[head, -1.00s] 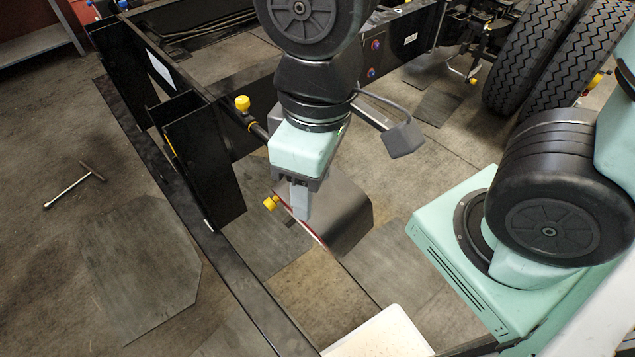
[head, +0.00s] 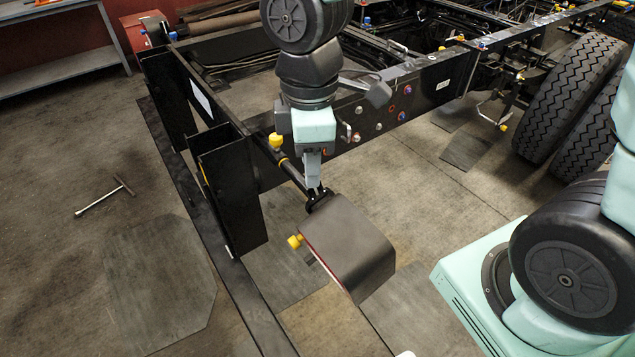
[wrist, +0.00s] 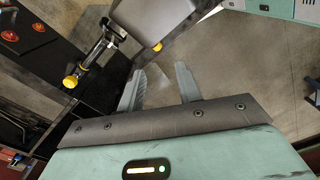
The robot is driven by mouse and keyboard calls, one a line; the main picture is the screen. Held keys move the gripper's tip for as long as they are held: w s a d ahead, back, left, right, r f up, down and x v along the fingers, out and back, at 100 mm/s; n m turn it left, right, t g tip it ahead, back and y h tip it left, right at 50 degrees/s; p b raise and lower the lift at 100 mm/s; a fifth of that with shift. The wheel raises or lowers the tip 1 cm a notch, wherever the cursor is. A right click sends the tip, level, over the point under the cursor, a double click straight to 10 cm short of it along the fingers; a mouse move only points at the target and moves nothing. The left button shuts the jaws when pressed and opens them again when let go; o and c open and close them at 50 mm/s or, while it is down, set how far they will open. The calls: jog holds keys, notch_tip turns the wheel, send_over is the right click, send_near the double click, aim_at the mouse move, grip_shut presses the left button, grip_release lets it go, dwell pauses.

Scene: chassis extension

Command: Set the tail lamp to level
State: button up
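The tail lamp (head: 348,245) is a dark grey box with a red strip along its near left edge. It hangs tilted at the end of a dark bar (head: 292,175) on the chassis, and a yellow knob (head: 294,241) sticks out of its left side. In the wrist view the lamp (wrist: 165,12) is at the top, with a yellow knob (wrist: 157,47) below it. My gripper (head: 313,188) points down just behind the lamp, near its bracket. In the wrist view my gripper (wrist: 158,82) has its fingers apart, with only floor between them. I cannot tell whether it touches anything.
Another yellow knob (head: 276,141) stands on the bar, and it shows in the wrist view too (wrist: 70,82). The black chassis frame (head: 365,130) runs behind my arm. Upright black plates (head: 230,195) stand to the left. Large tyres (head: 575,105) are at the right. A T-handled tool (head: 105,198) lies on open floor.

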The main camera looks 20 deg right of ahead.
jog(key=w+d+n+p, duration=0.1)
jog(key=w+d+n, duration=0.45)
jog(key=w, duration=0.55)
jog(key=f, duration=1.7)
jog(key=shift+s+a+f+p, duration=0.15)
jog(key=shift+a+f+p, duration=0.05)
jog(key=shift+f+p, duration=0.2)
grip_shut()
